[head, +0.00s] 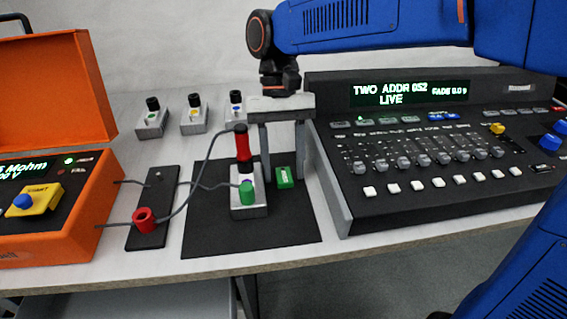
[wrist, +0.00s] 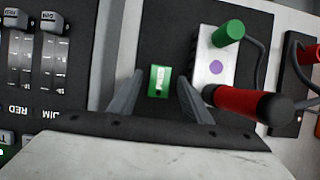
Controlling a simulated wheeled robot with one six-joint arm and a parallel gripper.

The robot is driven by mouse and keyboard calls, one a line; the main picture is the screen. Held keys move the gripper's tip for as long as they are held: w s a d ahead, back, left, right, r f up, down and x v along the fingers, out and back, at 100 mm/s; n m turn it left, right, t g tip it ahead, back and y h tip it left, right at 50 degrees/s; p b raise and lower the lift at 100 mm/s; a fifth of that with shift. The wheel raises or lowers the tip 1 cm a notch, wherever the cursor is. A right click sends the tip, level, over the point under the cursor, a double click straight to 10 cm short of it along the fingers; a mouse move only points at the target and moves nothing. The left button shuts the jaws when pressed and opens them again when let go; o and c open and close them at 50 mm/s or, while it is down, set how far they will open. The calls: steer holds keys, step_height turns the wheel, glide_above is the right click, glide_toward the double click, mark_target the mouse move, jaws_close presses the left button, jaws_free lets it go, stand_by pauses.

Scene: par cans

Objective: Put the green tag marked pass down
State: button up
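The green tag (head: 285,177) lies on the black mat (head: 209,223), just right of a metal block with connectors. White lettering on it shows in the wrist view (wrist: 160,81), too small to read surely. My gripper (head: 282,176) points down over the mat with one finger on each side of the tag. In the wrist view my gripper (wrist: 160,78) is open, with a gap between the tag and each finger. Nothing is held.
The metal block (head: 248,204) with red and green plugs stands close left of my gripper. The lighting console (head: 420,190) is close on the right. An orange tester case (head: 50,245) stands left, with cables running from it. Several small metal blocks (head: 193,122) stand behind.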

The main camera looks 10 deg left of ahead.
steer(key=shift+r, duration=0.15)
steer(key=v, duration=1.2)
